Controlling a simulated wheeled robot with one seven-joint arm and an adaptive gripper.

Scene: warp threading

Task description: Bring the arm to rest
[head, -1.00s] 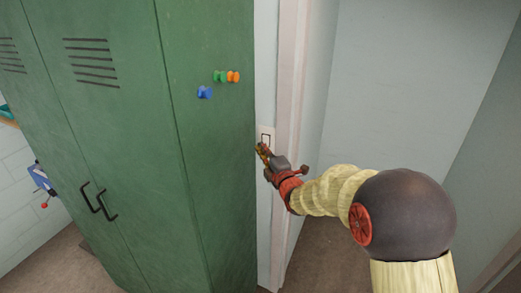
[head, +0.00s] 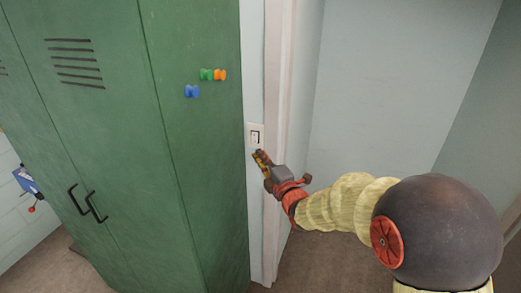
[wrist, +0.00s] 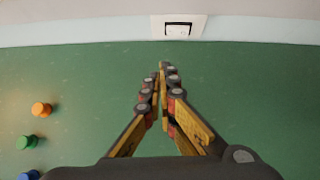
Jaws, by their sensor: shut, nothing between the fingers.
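My gripper (head: 257,154) is shut and empty. In the head view its tips are just below a light switch (head: 255,137) on the narrow wall strip between the green locker and the door frame. A gap between the tips and the switch cannot be judged from the head view. In the wrist view the closed fingers (wrist: 161,66) point toward the switch plate (wrist: 179,27), which lies beyond the tips at the top. My arm reaches in from the right of the head view.
A green locker (head: 120,150) stands at the left, close beside my gripper. Blue (head: 192,91), green (head: 207,74) and orange (head: 221,75) knobs sit on its side. A pale door frame (head: 276,130) is right of the switch. Open floor (head: 325,265) lies below my arm.

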